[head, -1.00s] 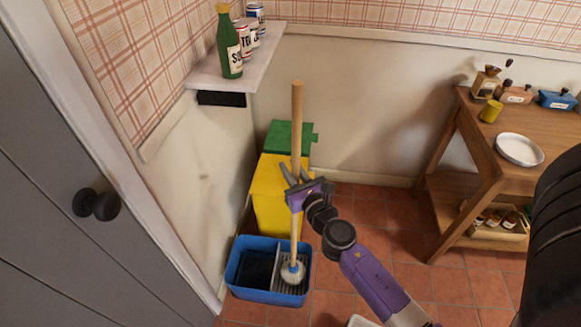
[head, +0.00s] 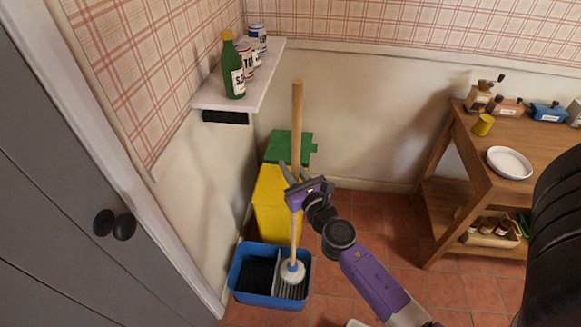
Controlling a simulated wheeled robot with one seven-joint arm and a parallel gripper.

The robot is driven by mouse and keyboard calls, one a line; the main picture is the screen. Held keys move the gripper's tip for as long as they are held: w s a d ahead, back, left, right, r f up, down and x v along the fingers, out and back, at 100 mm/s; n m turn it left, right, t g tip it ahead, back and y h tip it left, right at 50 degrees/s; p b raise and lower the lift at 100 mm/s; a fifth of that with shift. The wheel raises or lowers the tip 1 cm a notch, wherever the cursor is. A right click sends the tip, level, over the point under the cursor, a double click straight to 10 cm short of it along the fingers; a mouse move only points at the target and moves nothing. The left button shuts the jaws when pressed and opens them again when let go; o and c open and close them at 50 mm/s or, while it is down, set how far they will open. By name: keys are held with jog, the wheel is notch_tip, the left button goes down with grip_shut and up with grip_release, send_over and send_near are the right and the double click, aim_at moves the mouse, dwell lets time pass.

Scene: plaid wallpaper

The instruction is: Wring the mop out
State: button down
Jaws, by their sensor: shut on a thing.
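The mop has a long wooden handle (head: 298,125) that stands nearly upright. My gripper (head: 294,178) is shut on the handle around its middle. I cannot tell how hard the head presses on the wringer. The left part of the bucket is dark inside.
A shelf (head: 215,97) with a green bottle (head: 233,70) and cans is above left. A wooden table (head: 475,150) is at right. A grey door (head: 80,240) is at left.

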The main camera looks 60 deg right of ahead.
notch_tip(320, 180, up, 6)
jog(key=p, duration=0.5)
dwell(1.0)
